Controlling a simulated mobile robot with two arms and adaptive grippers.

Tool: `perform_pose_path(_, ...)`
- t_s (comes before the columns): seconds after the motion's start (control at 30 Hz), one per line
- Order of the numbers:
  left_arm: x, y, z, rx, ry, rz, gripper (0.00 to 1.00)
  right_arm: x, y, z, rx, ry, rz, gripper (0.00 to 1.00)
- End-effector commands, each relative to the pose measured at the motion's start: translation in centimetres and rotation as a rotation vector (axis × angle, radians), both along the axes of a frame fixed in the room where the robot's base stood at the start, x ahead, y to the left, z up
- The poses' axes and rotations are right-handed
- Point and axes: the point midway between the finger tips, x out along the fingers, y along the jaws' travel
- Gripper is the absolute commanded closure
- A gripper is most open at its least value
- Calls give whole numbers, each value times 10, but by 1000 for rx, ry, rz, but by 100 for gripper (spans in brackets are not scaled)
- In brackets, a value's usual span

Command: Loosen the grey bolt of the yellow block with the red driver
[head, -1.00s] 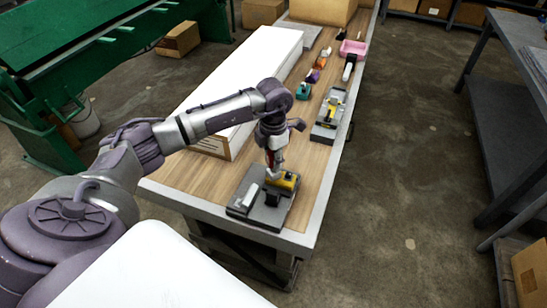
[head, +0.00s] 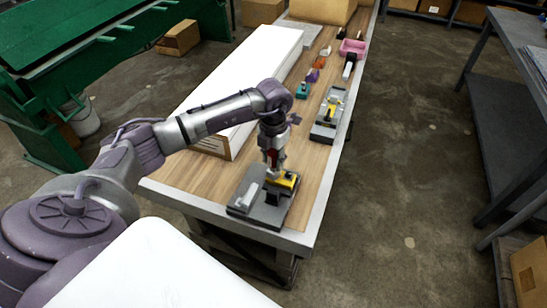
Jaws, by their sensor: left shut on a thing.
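The yellow block (head: 286,181) sits on a dark grey fixture (head: 243,210) near the front end of the wooden bench. My left gripper (head: 273,163) points down right above the block, at its left part. It is shut on the red driver (head: 270,158), of which only a small red part shows between the fingers. The driver's tip and the grey bolt are hidden or too small to make out, so I cannot tell whether they touch. My right gripper is not in view.
A long white box (head: 240,85) lies along the bench's left side. A second fixture (head: 328,115) with yellow on it, small coloured items and a pink bin (head: 352,47) stand farther back. A dark metal table (head: 510,130) stands at right.

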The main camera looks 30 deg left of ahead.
Motion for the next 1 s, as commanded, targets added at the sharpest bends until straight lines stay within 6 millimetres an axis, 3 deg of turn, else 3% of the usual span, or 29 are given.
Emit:
perform_pose_path(0.23, 0, 0, 1, -1, 0, 217, 98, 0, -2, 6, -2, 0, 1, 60)
perform_pose_path(0.6, 0, -1, 0, -1, 0, 252, 98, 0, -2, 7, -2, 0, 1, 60)
perform_pose_path(0.83, 0, -1, 1, -1, 0, 448, 98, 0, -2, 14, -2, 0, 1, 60)
perform_pose_path(1.0, 0, -1, 0, -1, -1, 421, 98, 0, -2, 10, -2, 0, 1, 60)
